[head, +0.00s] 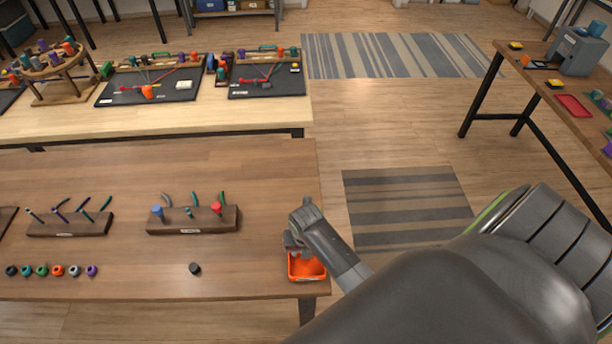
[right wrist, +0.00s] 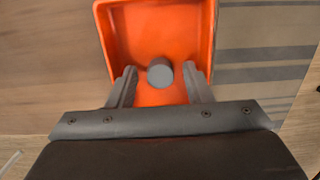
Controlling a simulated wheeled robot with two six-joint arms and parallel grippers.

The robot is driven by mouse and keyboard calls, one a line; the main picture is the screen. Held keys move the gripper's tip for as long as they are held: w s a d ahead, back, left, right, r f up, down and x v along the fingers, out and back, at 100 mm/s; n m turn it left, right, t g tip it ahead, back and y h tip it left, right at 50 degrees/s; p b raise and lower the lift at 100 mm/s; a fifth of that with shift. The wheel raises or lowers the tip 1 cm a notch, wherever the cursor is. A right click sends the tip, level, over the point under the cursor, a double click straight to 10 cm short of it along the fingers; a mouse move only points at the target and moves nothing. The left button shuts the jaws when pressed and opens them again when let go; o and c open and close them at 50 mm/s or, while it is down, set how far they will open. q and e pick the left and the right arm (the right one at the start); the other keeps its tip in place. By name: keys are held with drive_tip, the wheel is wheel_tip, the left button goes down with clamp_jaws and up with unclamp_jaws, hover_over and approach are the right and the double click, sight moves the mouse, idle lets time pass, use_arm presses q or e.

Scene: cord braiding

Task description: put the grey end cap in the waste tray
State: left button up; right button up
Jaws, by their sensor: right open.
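The orange waste tray (head: 308,275) sits at the right front corner of the near table. It also shows in the right wrist view (right wrist: 207,30). The grey end cap (right wrist: 160,73) appears within the tray's outline in that view, between my fingers and clear of both. I cannot tell whether it touches the tray floor. My right gripper (right wrist: 160,75) is open above the tray. In the head view my right gripper (head: 293,243) is at the tray's back edge and hides part of it; the cap is not visible there. My left gripper is out of view.
A dark cap (head: 195,269) stands alone left of the tray. Several coloured caps (head: 58,271) line the front left. Two wooden tool racks (head: 193,220) (head: 68,223) stand behind them. The table between the right rack and the tray is clear.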

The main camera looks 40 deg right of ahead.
wheel_tip(320, 180, up, 12)
drive_tip(key=shift+s+a, duration=0.25)
drive_tip(key=shift+s, duration=0.2)
idle(0.5)
